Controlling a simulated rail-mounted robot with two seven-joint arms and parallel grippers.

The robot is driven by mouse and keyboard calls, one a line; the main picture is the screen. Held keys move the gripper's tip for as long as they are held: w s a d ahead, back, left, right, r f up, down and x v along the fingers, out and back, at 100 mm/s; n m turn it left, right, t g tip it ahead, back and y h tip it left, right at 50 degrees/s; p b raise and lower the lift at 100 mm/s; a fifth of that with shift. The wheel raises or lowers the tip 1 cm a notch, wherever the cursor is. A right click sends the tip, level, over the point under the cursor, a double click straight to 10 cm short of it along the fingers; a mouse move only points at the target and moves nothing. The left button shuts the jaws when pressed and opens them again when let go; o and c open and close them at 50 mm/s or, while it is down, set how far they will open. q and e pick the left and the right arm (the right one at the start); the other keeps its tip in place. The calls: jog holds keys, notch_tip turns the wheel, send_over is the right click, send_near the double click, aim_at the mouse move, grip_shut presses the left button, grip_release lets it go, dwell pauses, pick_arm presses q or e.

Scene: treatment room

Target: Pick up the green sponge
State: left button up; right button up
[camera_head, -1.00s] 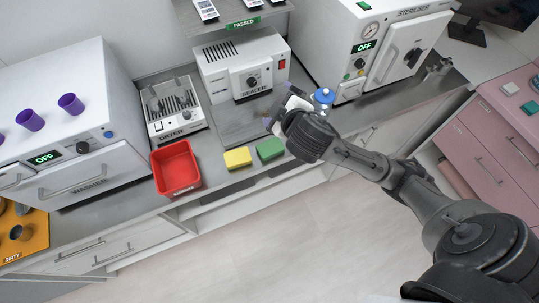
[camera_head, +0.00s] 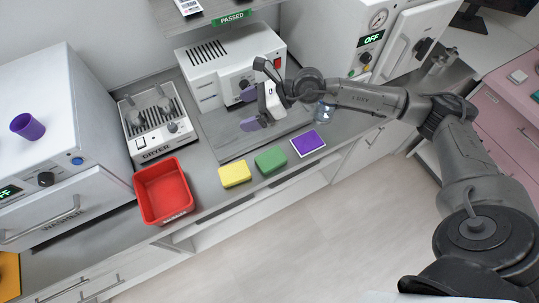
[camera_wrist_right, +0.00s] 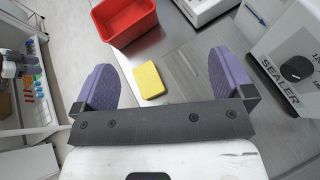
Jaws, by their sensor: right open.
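The green sponge (camera_head: 271,160) lies on the grey counter near its front edge, just right of the yellow sponge (camera_head: 234,174). My right gripper (camera_head: 250,109), with purple finger pads, is open and empty above the counter in front of the sealer, behind the green sponge and apart from it. In the right wrist view the open fingers (camera_wrist_right: 165,84) frame the yellow sponge (camera_wrist_right: 149,80) beyond them. My left gripper is not in view.
A red bin (camera_head: 164,191) stands left of the sponges. A purple, white-edged flat item (camera_head: 308,143) lies to their right. The dryer (camera_head: 157,121) and sealer (camera_head: 215,70) stand behind. A clear-and-blue object (camera_head: 324,112) is partly hidden by my right arm.

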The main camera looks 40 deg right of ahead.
notch_tip(320, 180, down, 5)
jog(key=s+d+n+g+h, duration=0.2)
jog(key=d+n+g+h, duration=0.1)
jog(key=n+g+h, duration=0.3)
jog(key=g, duration=0.1)
send_near(268, 160)
jog(key=x, duration=1)
jog(key=shift+f, duration=0.15)
jog(key=c, duration=1)
jog(key=shift+r, duration=0.7)
notch_tip(268, 160, up, 3)
jog(key=shift+d+f, duration=0.1)
jog(key=s+d+r, duration=0.6)
jog(key=s+r, duration=0.1)
jog(key=s, duration=0.3)
